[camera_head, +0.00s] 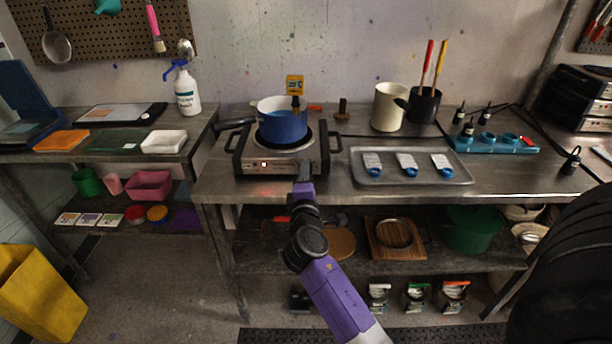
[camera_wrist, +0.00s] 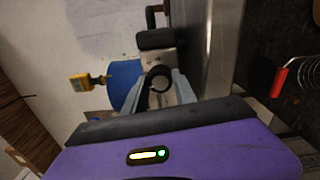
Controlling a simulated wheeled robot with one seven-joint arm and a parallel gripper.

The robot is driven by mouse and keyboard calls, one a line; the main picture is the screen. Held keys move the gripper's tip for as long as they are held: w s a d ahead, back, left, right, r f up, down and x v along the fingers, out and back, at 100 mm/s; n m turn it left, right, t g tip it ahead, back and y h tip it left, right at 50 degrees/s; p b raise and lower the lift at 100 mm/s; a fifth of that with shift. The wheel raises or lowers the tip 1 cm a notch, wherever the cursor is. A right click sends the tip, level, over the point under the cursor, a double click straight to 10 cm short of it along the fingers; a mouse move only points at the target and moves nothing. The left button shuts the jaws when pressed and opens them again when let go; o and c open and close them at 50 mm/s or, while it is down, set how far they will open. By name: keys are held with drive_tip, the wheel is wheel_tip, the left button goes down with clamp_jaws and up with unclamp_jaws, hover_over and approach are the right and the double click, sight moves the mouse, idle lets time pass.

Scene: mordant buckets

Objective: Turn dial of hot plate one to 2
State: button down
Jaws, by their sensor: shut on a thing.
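Hot plate one (camera_head: 282,162) appears to be the silver unit with black side handles on the middle table. A small red light glows at the left of its front panel. A blue pot (camera_head: 282,128) stands on its burner. My gripper (camera_head: 304,172) is at the right part of the front panel, reached from the front. In the wrist view its fingers (camera_wrist: 158,86) are shut around a round black dial (camera_wrist: 158,75). In the head view my gripper hides the dial. The number at which the dial points cannot be read.
A grey tray (camera_head: 398,178) with blue-ended pieces lies right of the hot plate. A cream pot (camera_head: 388,107) stands behind it. A spray bottle (camera_head: 186,92) stands on the left table. The lower shelf holds a wooden board and a green pot (camera_head: 473,230).

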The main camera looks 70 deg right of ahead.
drive_tip(key=c, duration=1)
unclamp_jaws()
